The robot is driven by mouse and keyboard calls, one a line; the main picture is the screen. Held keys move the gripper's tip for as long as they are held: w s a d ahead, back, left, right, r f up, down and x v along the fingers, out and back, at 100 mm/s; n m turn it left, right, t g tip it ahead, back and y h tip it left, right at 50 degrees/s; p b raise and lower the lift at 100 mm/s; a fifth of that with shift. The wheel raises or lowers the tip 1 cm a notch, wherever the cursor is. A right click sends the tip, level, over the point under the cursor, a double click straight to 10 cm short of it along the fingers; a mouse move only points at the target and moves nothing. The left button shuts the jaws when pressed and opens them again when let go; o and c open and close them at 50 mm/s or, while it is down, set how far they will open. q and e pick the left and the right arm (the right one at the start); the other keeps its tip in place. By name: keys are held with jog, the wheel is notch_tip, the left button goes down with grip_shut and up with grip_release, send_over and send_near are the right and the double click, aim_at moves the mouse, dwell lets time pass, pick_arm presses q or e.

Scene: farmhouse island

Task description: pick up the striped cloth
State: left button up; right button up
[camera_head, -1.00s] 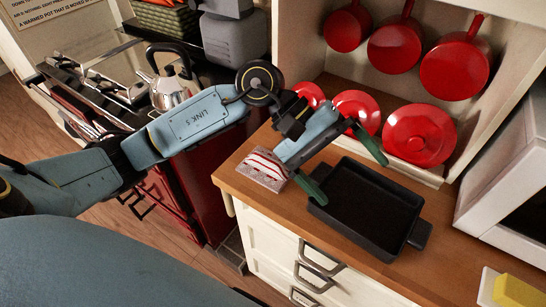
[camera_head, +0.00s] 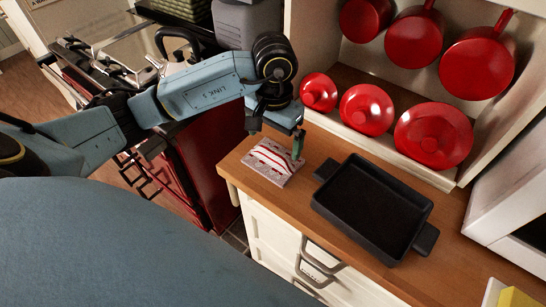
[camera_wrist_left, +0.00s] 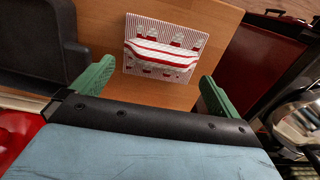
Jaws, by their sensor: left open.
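The striped cloth (camera_head: 272,161), white with red stripes and a patterned edge, lies folded on the wooden counter near its left end. It also shows in the left wrist view (camera_wrist_left: 163,47), beyond and between the fingers. My left gripper (camera_head: 297,150) is above the far right part of the cloth, pointing down. In the left wrist view its green fingers (camera_wrist_left: 152,82) are wide apart with nothing between them; the cloth lies farther off. In the head view one finger shows clearly and the other is hidden. My right gripper is not in view.
A black roasting pan (camera_head: 371,207) stands on the counter (camera_head: 237,170) right of the cloth. Red lidded pots (camera_head: 367,109) sit on the shelf behind, with red pans (camera_head: 413,38) hanging above. A kettle (camera_head: 172,62) stands on the stove at left.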

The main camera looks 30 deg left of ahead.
aim_at(273, 151)
pick_arm(q)
jog(key=f, duration=0.5)
jog(key=shift+w+a+f+p, duration=0.1)
jog(key=shift+a+f+p, duration=0.1)
jog(key=shift+f+p, duration=0.15)
jog(key=shift+r, duration=0.1)
jog(key=c, duration=0.8)
jog(key=shift+c, duration=0.2)
notch_tip(273, 151, up, 10)
jog(key=shift+r, duration=0.1)
